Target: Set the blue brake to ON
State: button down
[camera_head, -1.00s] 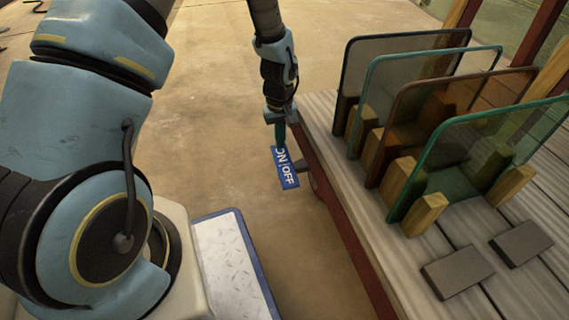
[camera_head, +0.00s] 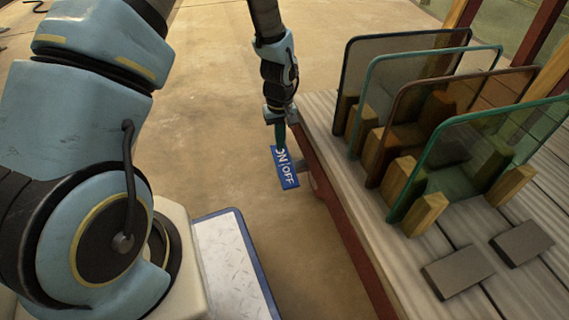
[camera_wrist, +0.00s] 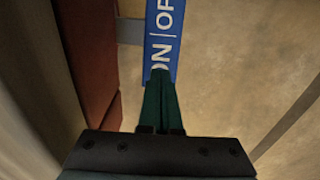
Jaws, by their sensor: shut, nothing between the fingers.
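The blue brake (camera_head: 287,173) is a flat blue plate lettered ON | OFF, joined by a grey bracket to the side of the wooden deck. In the wrist view the blue brake (camera_wrist: 164,40) runs up from the fingertips, with its ON end nearest me. My gripper (camera_head: 280,143) is shut and empty, with its green fingers pointing down at the ON end. In the wrist view my gripper (camera_wrist: 160,85) meets or overlaps the plate's ON edge; I cannot tell whether it touches.
The wooden deck (camera_head: 470,228) with a red side edge stands right of the brake. It bears several upright glass panes (camera_head: 480,150) in wooden blocks and two grey flat blocks (camera_head: 457,271). Bare floor (camera_head: 200,130) lies left of the brake.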

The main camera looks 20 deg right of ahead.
jog(key=shift+f+b, duration=0.5)
jog(key=shift+f, duration=0.75)
dwell(0.4)
jog(key=shift+r, duration=0.1)
notch_tip(320, 180, up, 7)
jog(key=p, duration=0.6)
jog(key=shift+p, duration=0.35)
